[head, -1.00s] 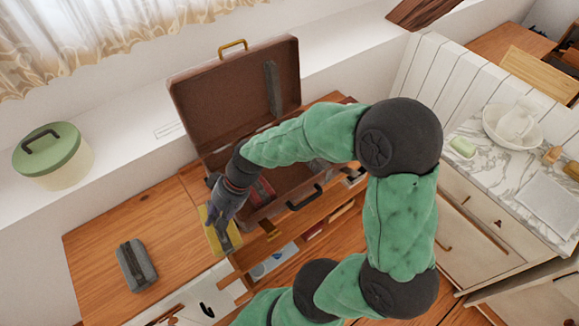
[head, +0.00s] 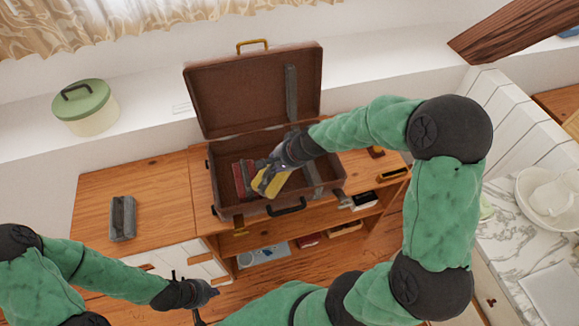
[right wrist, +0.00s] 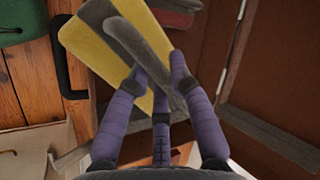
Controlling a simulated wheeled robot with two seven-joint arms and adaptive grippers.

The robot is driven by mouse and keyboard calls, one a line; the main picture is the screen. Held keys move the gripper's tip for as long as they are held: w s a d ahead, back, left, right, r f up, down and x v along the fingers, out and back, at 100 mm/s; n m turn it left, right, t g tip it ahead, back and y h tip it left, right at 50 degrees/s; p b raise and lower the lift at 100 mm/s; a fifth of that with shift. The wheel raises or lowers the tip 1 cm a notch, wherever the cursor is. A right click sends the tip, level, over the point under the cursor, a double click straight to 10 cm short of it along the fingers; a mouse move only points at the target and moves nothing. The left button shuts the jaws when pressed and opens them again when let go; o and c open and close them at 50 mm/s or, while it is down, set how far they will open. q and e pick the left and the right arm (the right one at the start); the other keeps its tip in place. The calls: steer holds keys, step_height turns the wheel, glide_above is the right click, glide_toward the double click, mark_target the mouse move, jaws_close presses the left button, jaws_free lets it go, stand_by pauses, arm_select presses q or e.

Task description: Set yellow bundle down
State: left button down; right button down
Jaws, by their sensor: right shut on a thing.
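The yellow bundle (head: 268,184), with a grey band across it, is in my right gripper (head: 272,168). It is over or inside the right-hand side of a red bundle's spot in the open brown suitcase (head: 250,100), tilted. Whether it touches the suitcase floor I cannot tell. In the right wrist view the fingers (right wrist: 160,75) are closed about the yellow bundle (right wrist: 95,52) at its grey band. The red bundle (head: 240,176) lies in the suitcase just left of the yellow one. My left gripper (head: 202,300) is low in the head view, away from the suitcase; its fingers are unclear.
The suitcase stands on a wooden cabinet, with open shelves below. A grey case (head: 122,218) lies on the cabinet top (head: 160,185) to the left. A green-lidded pot (head: 86,108) is on the white ledge. The suitcase's right part has free room.

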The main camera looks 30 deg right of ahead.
steer(key=d, duration=0.1)
steer(key=w+d+f, duration=0.1)
steer(key=w+d+f+b, duration=0.1)
steer(key=shift+d, duration=0.3)
steer(key=shift+w+d+f+b, duration=0.5)
steer(key=shift+d+f+b, duration=0.25)
steer(key=shift+f, duration=0.75)
steer(key=shift+w+d+f+b, duration=0.6)
steer(key=shift+d+f, duration=0.3)
steer(key=shift+f, duration=0.65)
steer(key=shift+w+d+f+b, duration=0.45)
steer(key=shift+d+f+b, duration=0.3)
steer(key=shift+f, duration=0.75)
steer(key=shift+f, duration=0.15)
steer(key=c, duration=1.1)
jaws_free()
